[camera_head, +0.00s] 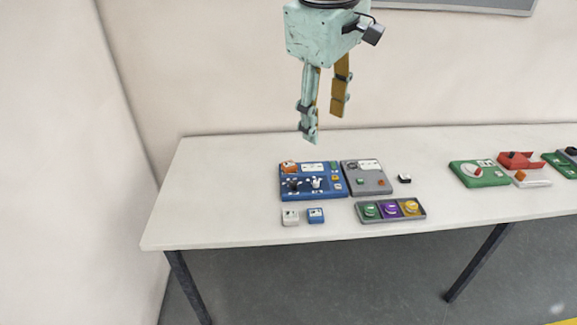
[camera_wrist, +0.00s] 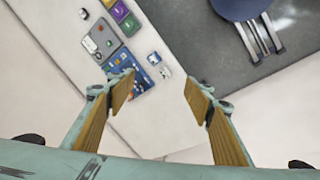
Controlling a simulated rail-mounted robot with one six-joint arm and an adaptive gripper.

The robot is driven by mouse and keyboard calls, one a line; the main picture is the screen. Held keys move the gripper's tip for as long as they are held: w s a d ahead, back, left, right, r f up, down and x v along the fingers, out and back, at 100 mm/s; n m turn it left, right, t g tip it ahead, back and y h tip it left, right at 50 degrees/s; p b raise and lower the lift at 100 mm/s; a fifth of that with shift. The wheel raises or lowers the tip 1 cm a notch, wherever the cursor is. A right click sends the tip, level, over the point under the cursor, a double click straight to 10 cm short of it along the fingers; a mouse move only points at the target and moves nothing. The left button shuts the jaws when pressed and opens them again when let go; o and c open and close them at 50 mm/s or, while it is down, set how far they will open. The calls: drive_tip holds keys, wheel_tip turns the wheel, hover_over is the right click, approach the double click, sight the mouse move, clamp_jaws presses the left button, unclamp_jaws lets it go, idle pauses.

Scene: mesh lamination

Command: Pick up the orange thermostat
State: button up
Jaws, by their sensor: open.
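A small orange block (camera_head: 289,167), which looks like the thermostat, sits at the far left corner of the blue panel (camera_head: 327,191) on the white table. In the wrist view the blue panel (camera_wrist: 138,82) shows just beside the left finger. A speck of orange shows at that fingertip, but I cannot tell if it is the thermostat. My gripper (camera_head: 324,125) hangs above the back of the table, pointing down, with its two fingers apart. It also shows in the wrist view (camera_wrist: 160,84), with nothing between the fingers.
A grey panel (camera_head: 367,187) adjoins the blue one. A tray (camera_head: 362,220) with green, purple and yellow round pieces lies in front. Two small blocks, white (camera_head: 290,217) and blue (camera_head: 316,215), sit near the front edge. Green panels (camera_head: 482,180) stand right. The table's left end is clear.

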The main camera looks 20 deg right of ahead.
drive_tip(key=w+f+n+g+h+p, duration=0.1)
drive_tip(key=w+f+n+p, duration=0.3)
drive_tip(key=w, duration=0.8)
drive_tip(key=w+f+n, duration=0.3)
drive_tip(key=w+f, duration=0.2)
drive_tip(key=w, duration=0.7)
drive_tip(key=w+f+n+h+p, duration=0.2)
drive_tip(key=w+f+n, duration=0.4)
drive_tip(key=w+f, duration=1.1)
wheel_tip(320, 180, down, 4)
drive_tip(key=shift+a+r+n+g+p, duration=0.1)
drive_tip(key=shift+a+n+g+p, duration=0.25)
drive_tip(key=shift+p, duration=0.2)
hover_over(284, 165)
wheel_tip(284, 165, down, 8)
drive_tip(key=shift+a+r, duration=0.1)
drive_tip(key=shift+a, duration=0.05)
drive_tip(key=shift+f, duration=0.2)
